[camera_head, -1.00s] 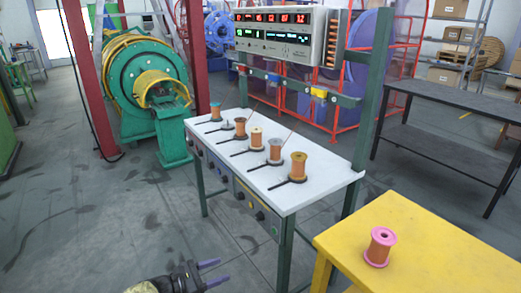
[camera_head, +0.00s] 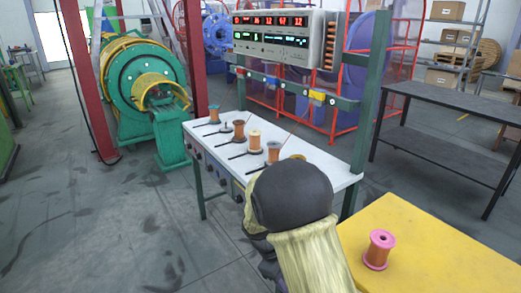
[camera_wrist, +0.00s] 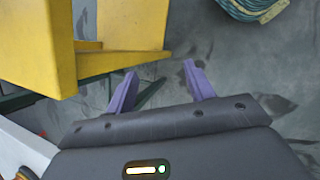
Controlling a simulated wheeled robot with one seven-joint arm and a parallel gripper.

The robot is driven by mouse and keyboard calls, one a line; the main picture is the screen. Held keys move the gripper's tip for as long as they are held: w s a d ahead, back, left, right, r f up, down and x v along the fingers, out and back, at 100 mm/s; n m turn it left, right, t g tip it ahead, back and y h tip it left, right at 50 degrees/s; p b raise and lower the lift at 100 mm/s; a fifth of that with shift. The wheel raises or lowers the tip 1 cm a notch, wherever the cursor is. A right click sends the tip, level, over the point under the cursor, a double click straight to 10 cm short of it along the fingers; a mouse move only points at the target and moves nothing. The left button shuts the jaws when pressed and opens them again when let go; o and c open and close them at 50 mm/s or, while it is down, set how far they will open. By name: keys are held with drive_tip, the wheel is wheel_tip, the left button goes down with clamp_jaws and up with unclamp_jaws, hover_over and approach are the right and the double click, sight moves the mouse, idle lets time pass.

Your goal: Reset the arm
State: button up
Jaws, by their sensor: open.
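My gripper (camera_wrist: 161,84) is open and empty in the wrist view. Its two purple fingers are apart, with grey floor and a strip of the yellow table's frame behind them. In the head view my raised arm covers the front right of the white bench, and my fingers do not show. The yellow table (camera_head: 420,245) stands at the right, just beside my arm. It also fills the upper left of the wrist view (camera_wrist: 120,25). A pink-rimmed copper spool (camera_head: 378,250) stands upright on it.
The white bench (camera_head: 205,140) holds several spools on a row; the nearest is mostly behind my arm. A meter panel (camera_head: 285,37) stands over the bench. A dark table (camera_head: 445,125) is at the right. A coiled cable (camera_wrist: 250,8) lies on the floor.

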drive_tip(key=s+d+r+m+t+y, duration=0.2)
drive_tip(key=s+d+r+m+y, duration=0.15)
drive_tip(key=s+m, duration=0.2)
drive_tip(key=s+d+r+m+t+y, duration=0.2)
drive_tip(key=s+d+r+m, duration=0.25)
drive_tip(key=s, duration=0.25)
wheel_tip(320, 180, up, 21)
drive_tip(key=p, duration=2.1)
drive_tip(key=shift+a+m+g+p, duration=0.3)
drive_tip(key=shift+a+p, duration=0.05)
drive_tip(key=shift+a, duration=0.05)
drive_tip(key=shift+w+h, duration=0.1)
drive_tip(key=shift+h, duration=0.15)
